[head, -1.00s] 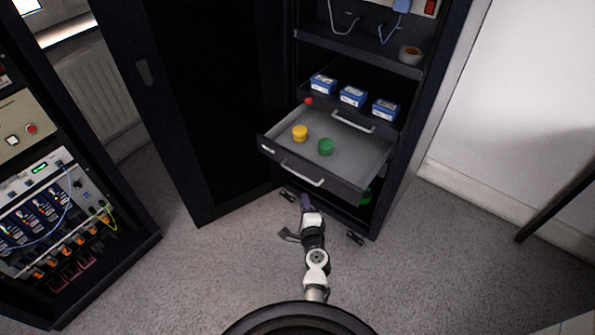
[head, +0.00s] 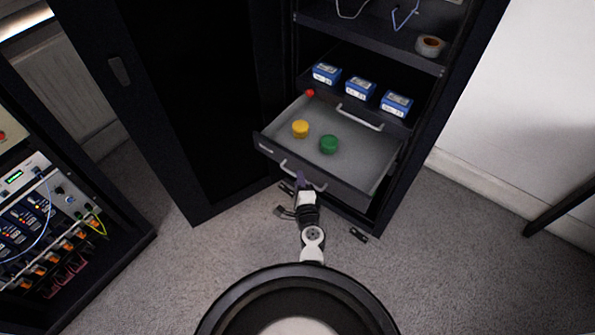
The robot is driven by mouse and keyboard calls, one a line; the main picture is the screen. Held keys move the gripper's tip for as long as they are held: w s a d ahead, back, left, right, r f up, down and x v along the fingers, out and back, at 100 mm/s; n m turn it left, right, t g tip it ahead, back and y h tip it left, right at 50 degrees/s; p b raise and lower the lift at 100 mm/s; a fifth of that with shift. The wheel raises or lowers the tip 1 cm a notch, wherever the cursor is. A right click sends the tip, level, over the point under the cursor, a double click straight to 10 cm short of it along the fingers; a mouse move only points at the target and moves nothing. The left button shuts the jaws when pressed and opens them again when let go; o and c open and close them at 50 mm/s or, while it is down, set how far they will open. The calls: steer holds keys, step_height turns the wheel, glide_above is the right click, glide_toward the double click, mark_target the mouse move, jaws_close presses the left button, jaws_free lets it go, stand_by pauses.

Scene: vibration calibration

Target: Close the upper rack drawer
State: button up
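In the dark rack, a grey drawer (head: 365,163) is pulled well out, with a handle (head: 303,174) on its front. I cannot tell for certain which of these the task calls upper. My gripper (head: 300,180) is at the pulled-out drawer's front, by its handle. Its fingers are too small to show whether they are open or touching.
Several blue boxes (head: 361,88) stand in the rack above the open drawer. A tape roll (head: 430,46) lies on the shelf higher up. The rack door (head: 170,110) stands open at left. Another equipment rack (head: 60,230) is farther left.

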steer(key=shift+w+a, duration=0.1)
steer(key=shift+w, duration=0.4)
steer(key=shift+c, duration=0.2)
jaws_close()
